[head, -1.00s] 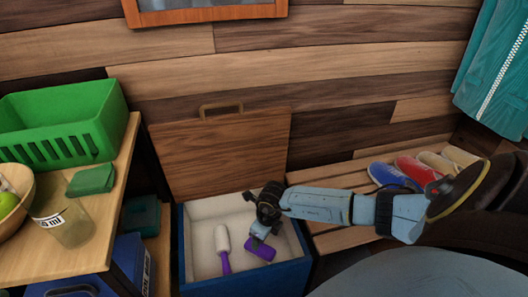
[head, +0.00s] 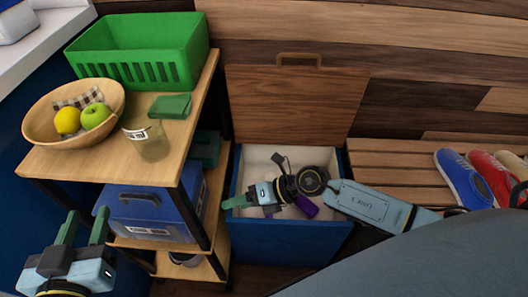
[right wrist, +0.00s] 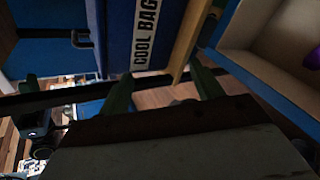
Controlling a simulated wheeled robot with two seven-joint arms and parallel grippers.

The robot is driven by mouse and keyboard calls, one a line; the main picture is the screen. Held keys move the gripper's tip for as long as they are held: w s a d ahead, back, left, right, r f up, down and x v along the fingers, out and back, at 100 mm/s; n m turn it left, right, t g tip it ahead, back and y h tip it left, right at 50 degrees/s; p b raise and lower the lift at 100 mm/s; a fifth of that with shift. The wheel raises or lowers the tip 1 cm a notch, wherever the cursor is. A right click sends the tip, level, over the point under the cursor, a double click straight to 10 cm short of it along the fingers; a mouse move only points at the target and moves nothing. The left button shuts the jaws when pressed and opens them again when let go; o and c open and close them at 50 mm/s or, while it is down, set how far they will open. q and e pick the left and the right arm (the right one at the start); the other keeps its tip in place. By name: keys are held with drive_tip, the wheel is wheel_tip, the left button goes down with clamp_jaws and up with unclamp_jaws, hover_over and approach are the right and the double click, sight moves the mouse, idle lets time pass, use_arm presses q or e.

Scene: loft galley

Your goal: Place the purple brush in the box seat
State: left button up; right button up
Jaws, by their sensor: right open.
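The box seat (head: 290,245) is a blue box with a pale inside, its wooden lid (head: 295,105) raised against the wall. A purple thing (head: 307,206), apparently the purple brush, lies inside, partly hidden by my right arm. A bit of purple (right wrist: 313,60) also shows inside the box in the right wrist view. My right gripper (head: 236,202) is over the box's left edge, open and empty, pointing left; its fingers (right wrist: 163,90) frame the floor beside the shelf. My left gripper (head: 84,229) is open and empty at lower left, in front of the shelf unit.
A wooden shelf unit (head: 205,105) stands left of the box, with a green crate (head: 140,50), fruit bowl (head: 50,125), cup (head: 150,145) and blue cool bag (head: 150,210). A slatted bench (head: 395,165) with shoes (head: 463,180) is at the right.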

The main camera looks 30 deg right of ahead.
drive_tip(key=a+r+m+t+y, duration=0.2)
drive_tip(key=r+m+t, duration=0.1)
drive_tip(key=r, duration=0.3)
drive_tip(key=a+r+m+t+y, duration=0.2)
drive_tip(key=a+r+m, duration=0.1)
drive_tip(key=r, duration=0.2)
wheel_tip(320, 180, up, 8)
drive_tip(key=d+m+t+h, duration=0.3)
drive_tip(key=m+t, duration=0.4)
drive_tip(key=m, duration=0.3)
drive_tip(key=s+d+m+h, duration=0.1)
drive_tip(key=m+h, duration=0.3)
drive_tip(key=m, duration=0.4)
drive_tip(key=s+d+m+g+h, duration=0.1)
drive_tip(key=s+d+m+h, duration=0.1)
drive_tip(key=m, duration=0.7)
drive_tip(key=d+h, duration=0.1)
drive_tip(key=d, duration=0.1)
drive_tip(key=shift+s+d+r+h, duration=0.3)
drive_tip(key=shift+d+r+h, duration=0.05)
drive_tip(key=shift+r+h, duration=0.05)
